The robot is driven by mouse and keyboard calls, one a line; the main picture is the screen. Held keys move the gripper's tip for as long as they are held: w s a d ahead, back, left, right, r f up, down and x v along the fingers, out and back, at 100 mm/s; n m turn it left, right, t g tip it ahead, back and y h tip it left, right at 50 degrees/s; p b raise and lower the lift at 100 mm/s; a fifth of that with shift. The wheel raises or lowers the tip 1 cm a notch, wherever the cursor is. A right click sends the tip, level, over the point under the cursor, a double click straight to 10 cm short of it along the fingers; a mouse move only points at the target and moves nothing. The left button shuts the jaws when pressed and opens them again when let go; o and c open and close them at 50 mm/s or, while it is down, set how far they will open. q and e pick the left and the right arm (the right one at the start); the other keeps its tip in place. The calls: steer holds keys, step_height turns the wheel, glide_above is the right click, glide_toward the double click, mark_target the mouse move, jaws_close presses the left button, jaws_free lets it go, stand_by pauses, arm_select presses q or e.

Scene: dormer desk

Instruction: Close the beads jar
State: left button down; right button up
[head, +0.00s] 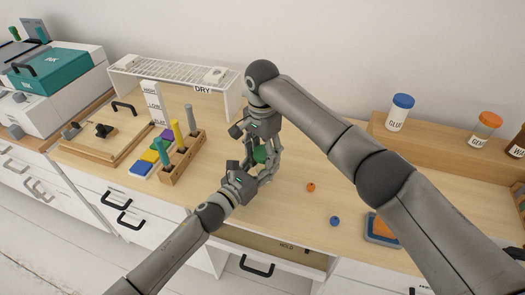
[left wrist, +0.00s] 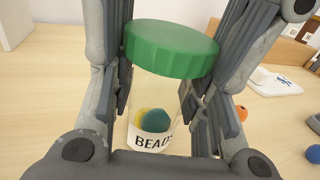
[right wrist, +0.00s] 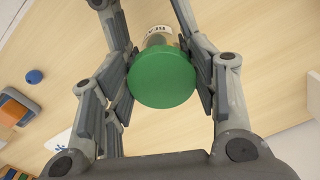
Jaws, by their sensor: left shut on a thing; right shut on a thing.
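The beads jar is a clear jar (left wrist: 150,88) with a white BEADS label; a yellow and a teal bead show inside. Its green lid (left wrist: 170,50) is at the mouth, and I cannot tell whether it is fully seated. The lid also shows in the head view (head: 260,154) and the right wrist view (right wrist: 162,78). My left gripper (head: 264,175) is shut on the jar's body from the front. My right gripper (head: 263,150) comes from above, its fingers shut on the lid's sides. In the head view the fingers hide most of the jar.
An orange bead (head: 311,187) and a blue bead (head: 335,221) lie loose to the right. A peg rack (head: 184,160) and a wooden tray (head: 82,153) are left; a drying rack (head: 172,72) is behind. A raised shelf (head: 443,147) with jars is right. A drawer (head: 270,248) stands open in front.

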arm_select(q)
steer(key=shift+d+r, duration=0.25)
steer(key=shift+r, duration=0.35)
arm_select(e)
steer(key=shift+d+f, duration=0.1)
steer(key=shift+f, duration=0.3)
arm_select(q)
steer(key=shift+d, duration=0.1)
arm_select(e)
steer(key=shift+o, duration=0.3)
steer(key=shift+d+f, duration=0.15)
steer(key=shift+f, duration=0.3)
steer(key=shift+o, duration=0.5)
steer(key=o, duration=0.7)
arm_select(q)
steer(key=shift+w+f, duration=0.15)
arm_select(e)
steer(key=shift+o, duration=0.5)
steer(key=shift+w+a+f, duration=0.15)
steer(key=shift+a, duration=0.05)
steer(key=shift+a+r, duration=0.1)
steer(key=shift+r, duration=0.4)
arm_select(q)
steer(key=shift+a+f, duration=0.2)
steer(key=shift+a, duration=0.05)
arm_select(e)
steer(key=shift+r, duration=1.8)
steer(key=c, duration=1.3)
